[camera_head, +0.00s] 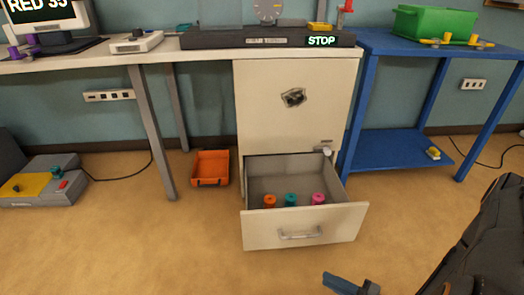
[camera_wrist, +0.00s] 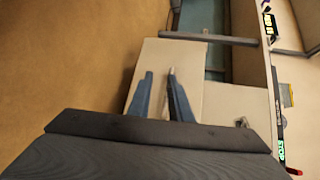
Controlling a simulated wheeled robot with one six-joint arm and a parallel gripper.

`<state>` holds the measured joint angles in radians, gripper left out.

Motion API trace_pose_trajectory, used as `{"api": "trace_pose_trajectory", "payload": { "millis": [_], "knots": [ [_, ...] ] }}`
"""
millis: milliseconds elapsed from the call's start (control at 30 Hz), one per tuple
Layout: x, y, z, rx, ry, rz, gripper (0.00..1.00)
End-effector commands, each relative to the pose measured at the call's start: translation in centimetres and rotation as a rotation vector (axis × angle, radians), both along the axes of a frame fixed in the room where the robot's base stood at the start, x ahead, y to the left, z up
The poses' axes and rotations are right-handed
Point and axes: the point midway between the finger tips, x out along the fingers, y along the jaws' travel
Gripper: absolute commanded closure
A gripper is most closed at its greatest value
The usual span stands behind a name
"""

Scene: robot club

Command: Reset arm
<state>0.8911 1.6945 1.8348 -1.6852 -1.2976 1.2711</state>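My gripper (camera_head: 350,285) shows at the bottom edge of the head view, in front of and to the right of the open drawer, apart from it. Only part of its blue-grey fingers is in that view. In the wrist view my gripper (camera_wrist: 160,78) has its two fingers apart with nothing between them. The dark arm reaches in from the right of the head view. A pale cabinet (camera_head: 292,125) stands below the bench, with its lower drawer (camera_head: 275,236) pulled out. The drawer holds an orange, a teal and a pink cylinder (camera_head: 318,198).
An orange bin (camera_head: 210,168) sits on the floor left of the cabinet. A grey box with a yellow panel (camera_head: 30,187) lies at the far left. A blue table (camera_head: 400,45) with a green crate (camera_head: 435,20) stands right.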

Motion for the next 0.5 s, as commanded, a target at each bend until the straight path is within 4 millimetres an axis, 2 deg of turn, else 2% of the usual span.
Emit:
{"api": "trace_pose_trajectory", "payload": {
  "millis": [267, 500],
  "knots": [
    [2.9, -0.5, 0.1, -0.165, 0.003, 0.058, 0.82],
    [7.0, -1.3, 1.0, -0.389, 0.000, 0.131, 0.82]
  ]
}}
